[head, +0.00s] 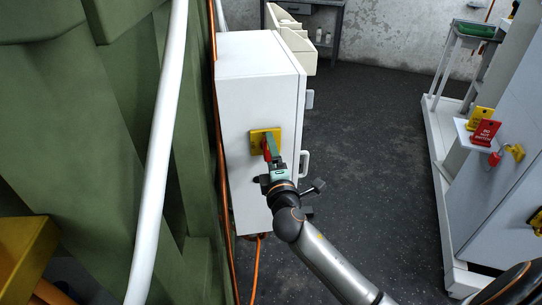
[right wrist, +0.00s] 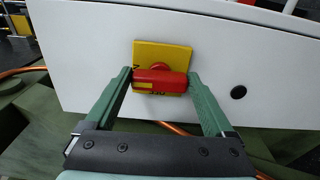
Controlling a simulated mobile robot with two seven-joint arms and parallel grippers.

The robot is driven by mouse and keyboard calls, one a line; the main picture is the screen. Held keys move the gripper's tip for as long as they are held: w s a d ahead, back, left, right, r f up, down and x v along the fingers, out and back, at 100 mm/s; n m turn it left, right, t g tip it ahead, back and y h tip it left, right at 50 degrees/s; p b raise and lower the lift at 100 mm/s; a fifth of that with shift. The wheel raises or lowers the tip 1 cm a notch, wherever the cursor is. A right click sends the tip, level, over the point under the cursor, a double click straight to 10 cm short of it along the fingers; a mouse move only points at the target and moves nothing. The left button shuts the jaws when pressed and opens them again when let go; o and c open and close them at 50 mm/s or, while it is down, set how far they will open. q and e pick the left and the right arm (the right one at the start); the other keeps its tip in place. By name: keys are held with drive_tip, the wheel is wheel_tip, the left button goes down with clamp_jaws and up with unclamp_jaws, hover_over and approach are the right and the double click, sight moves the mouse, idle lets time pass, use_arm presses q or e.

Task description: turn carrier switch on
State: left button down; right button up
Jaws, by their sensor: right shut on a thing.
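The carrier switch is a red rotary handle on a yellow plate (head: 256,139), mounted on the side of a white cabinet (head: 242,91). In the right wrist view the red handle (right wrist: 159,80) lies crosswise in front of the yellow plate (right wrist: 150,53). My right gripper (head: 269,150) is at the switch, its green fingers on both ends of the red handle. The right wrist view also shows my right gripper (right wrist: 160,82) shut on the handle. The fingers partly cover the handle in the head view. My left gripper is not in view.
A green ribbed wall (head: 110,120) and a white pipe (head: 160,150) stand left of the cabinet. A red tag (head: 486,132) and a padlock (head: 495,158) are at the white cabinet on the right. The dark floor (head: 375,130) between is clear.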

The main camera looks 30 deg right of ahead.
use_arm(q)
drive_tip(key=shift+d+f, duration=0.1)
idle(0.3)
use_arm(e)
drive_tip(key=shift+m, duration=0.3)
drive_tip(key=o, duration=1.1)
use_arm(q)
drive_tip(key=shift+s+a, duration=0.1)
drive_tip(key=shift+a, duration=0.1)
